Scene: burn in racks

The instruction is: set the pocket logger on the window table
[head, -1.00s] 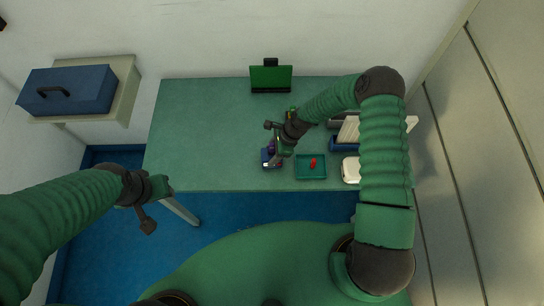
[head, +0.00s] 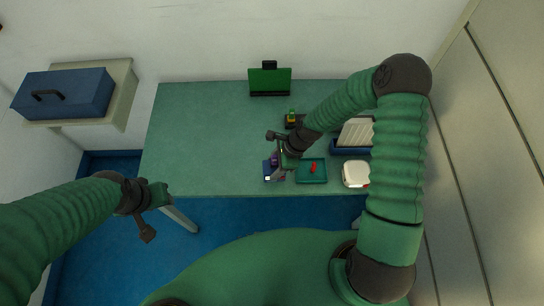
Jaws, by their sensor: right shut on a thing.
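My right gripper (head: 283,162) is low over the front middle of the green table (head: 200,135), left of the teal tray. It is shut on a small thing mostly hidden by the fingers. A small purple thing (head: 274,157) and a blue piece with a white patch (head: 268,172) show at its left side; I cannot tell which of them is held, or which is the pocket logger.
A teal tray (head: 302,180) holds a red thing (head: 313,168). Right of it are a white box (head: 355,174) and a blue rack with pale plates (head: 355,134). A yellow-green thing (head: 291,117) and green panel (head: 270,80) stand behind. A blue toolbox (head: 62,92) sits on a side shelf. The table's left half is clear.

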